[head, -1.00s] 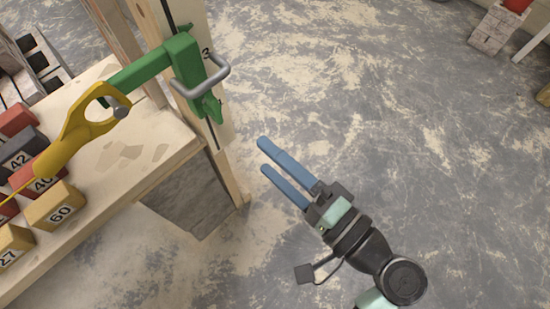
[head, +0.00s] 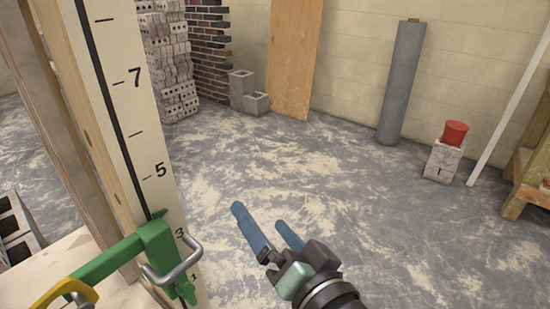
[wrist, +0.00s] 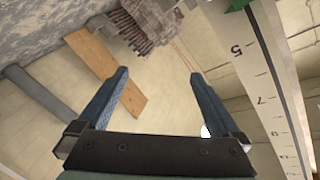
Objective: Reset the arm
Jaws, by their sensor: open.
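My gripper (head: 262,225) is open and empty, with its two blue fingers raised above the grey floor in the head view. It is to the right of the numbered post (head: 128,110) and the green bracket (head: 135,252) with a grey metal handle, apart from both. In the wrist view my gripper (wrist: 155,95) shows its fingers spread wide with nothing between them but the distant wall and floor. The numbered post (wrist: 262,90) stands to the right of the fingers there.
A wooden table (head: 75,250) is at lower left, with a yellow tool (head: 62,292) partly cut off. A brick stack (head: 165,60), an orange board (head: 293,55), a grey roll (head: 402,80) and a red bucket (head: 455,132) on a block stand at the back. The middle floor is clear.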

